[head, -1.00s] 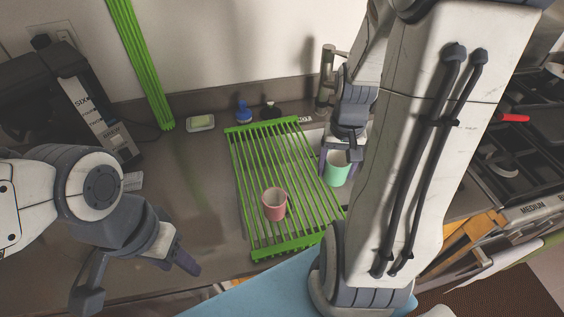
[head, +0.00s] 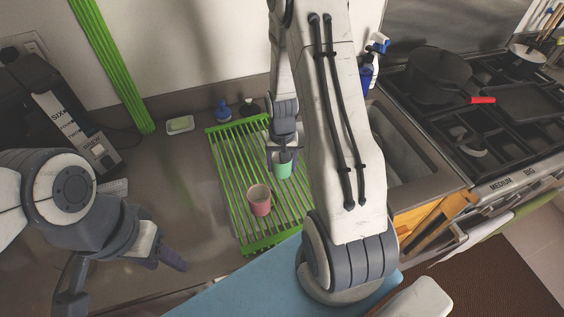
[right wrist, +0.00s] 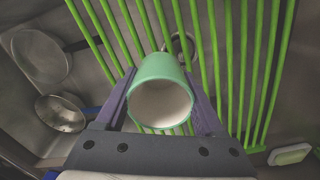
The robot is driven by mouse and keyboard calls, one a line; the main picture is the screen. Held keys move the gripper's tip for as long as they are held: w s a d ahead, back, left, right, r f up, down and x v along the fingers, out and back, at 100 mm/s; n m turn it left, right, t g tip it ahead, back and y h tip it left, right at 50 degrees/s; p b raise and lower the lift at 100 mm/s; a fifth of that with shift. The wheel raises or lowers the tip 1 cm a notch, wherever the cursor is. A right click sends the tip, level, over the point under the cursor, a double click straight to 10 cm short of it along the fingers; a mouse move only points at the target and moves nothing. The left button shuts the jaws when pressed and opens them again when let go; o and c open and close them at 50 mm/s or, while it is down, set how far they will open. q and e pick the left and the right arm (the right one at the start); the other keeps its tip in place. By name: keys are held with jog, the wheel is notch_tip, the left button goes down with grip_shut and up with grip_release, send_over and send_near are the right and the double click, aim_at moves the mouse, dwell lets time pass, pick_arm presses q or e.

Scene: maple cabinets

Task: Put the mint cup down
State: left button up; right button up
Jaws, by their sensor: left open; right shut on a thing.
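The mint cup (head: 282,170) is held at the right part of the green rack, behind and to the right of the pink cup. My right gripper (head: 283,155) is shut on it. In the right wrist view the mint cup (right wrist: 160,92) sits between the two purple fingers, with the rack's bars behind it. I cannot tell whether its base touches the rack. The pink cup (head: 260,201) stands upright on the green rack (head: 233,172). My left gripper (head: 120,275) is open and empty over the counter at the lower left.
The sink (head: 395,145) and stove (head: 470,120) are to the right. Pans (right wrist: 42,58) show in the right wrist view. The counter left of the rack is clear.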

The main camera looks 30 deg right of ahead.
jog(key=shift+f, duration=0.2)
jog(key=o, duration=1.5)
jog(key=shift+r, duration=0.15)
